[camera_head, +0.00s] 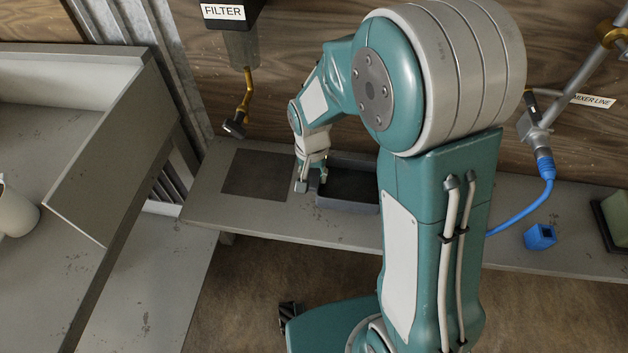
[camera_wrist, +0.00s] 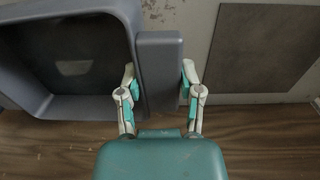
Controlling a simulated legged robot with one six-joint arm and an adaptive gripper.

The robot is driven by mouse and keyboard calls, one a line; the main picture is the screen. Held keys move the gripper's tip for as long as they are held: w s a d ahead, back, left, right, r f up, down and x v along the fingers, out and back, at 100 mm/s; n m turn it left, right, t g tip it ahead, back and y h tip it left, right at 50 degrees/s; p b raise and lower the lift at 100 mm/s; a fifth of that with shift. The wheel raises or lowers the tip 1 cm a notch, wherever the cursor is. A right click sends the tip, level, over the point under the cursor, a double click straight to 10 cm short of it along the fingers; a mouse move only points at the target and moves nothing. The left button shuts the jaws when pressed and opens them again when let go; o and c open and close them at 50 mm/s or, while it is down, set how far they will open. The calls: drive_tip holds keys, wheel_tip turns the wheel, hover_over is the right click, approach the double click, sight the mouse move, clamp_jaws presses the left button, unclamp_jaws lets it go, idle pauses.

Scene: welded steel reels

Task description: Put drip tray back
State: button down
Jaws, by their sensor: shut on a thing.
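The drip tray is a dark grey, shallow rectangular tray (camera_head: 347,206) on the grey bench, partly hidden behind my arm. In the wrist view the tray (camera_wrist: 60,13) fills the upper left, with a flat grip tab (camera_wrist: 159,50) on its side. My gripper (camera_head: 312,184) is at the tray's left end; in the wrist view its fingers (camera_wrist: 158,72) are on both sides of the tab, shut on it. A dark square patch (camera_head: 258,173) lies on the bench left of the tray, under the filter. It also shows in the wrist view (camera_wrist: 262,48). I cannot tell whether the tray touches the bench.
The filter (camera_head: 241,48) hangs on the wooden wall with a brass spout (camera_head: 244,95) ending above the bench. A blue hose (camera_head: 540,200) and blue block (camera_head: 540,237) are at the right. A grey trough (camera_head: 110,150) stands at the left.

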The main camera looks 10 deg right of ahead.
drive_tip(key=shift+w+d+f, duration=0.1)
drive_tip(key=shift+w+f, duration=0.05)
drive_tip(key=shift+f, duration=0.05)
wheel_tip(320, 180, down, 4)
drive_tip(key=shift+w+r, duration=0.15)
drive_tip(key=shift+r, duration=0.1)
drive_tip(key=shift+c, duration=1.3)
unclamp_jaws()
drive_tip(key=shift+r, duration=0.1)
wheel_tip(320, 180, up, 12)
drive_tip(key=shift+r, duration=0.1)
drive_tip(key=s+d+r+n+t, duration=0.1)
drive_tip(key=s+d+r+t, duration=0.2)
drive_tip(key=s+r, duration=0.4)
drive_tip(key=s+d+r+n+t, duration=0.2)
drive_tip(key=s+d+r, duration=0.3)
drive_tip(key=s, duration=0.5)
drive_tip(key=shift+s+r+n+t, duration=0.15)
drive_tip(key=shift+r+n+t, duration=0.2)
drive_tip(key=shift+r, duration=0.5)
